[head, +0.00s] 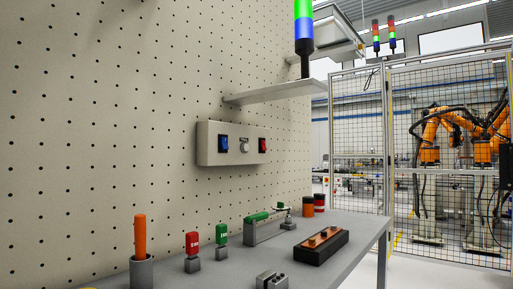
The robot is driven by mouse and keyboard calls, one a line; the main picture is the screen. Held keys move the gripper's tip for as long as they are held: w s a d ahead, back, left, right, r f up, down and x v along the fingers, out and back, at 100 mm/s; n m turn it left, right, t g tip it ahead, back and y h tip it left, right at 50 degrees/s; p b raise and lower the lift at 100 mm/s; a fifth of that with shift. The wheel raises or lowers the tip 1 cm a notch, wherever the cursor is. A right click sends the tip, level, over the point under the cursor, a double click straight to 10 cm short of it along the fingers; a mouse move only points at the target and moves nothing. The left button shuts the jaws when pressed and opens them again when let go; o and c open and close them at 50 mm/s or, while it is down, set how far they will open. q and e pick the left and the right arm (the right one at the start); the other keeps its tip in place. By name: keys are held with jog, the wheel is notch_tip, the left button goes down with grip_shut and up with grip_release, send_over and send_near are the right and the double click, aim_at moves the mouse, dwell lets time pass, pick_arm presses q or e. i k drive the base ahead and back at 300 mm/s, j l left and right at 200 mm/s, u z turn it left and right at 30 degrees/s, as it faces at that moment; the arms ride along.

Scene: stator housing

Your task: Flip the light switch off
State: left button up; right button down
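A grey control box (232,158) is mounted on the perforated wall above the workbench. It carries a blue rocker switch (223,143) on its left, a round grey knob (244,145) in the middle and a red rocker switch (262,146) on its right. No label shows which one is the light switch, and I cannot tell which way each rocker is tipped. A signal tower (304,32) with green and blue segments stands on the shelf above the box. Neither of my grippers shows in the head view.
The grey workbench (345,222) holds an orange-handled tool in a cup (141,245), red (192,243) and green (221,234) tagged pieces, a green-topped fixture (262,228) and a black block (321,246). A shelf (275,92) juts out above the box. A mesh fence (447,150) stands right.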

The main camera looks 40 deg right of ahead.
aim_at(263, 145)
jog(key=l+u, duration=0.15)
jog(key=l, duration=1.9)
jog(key=k, duration=0.05)
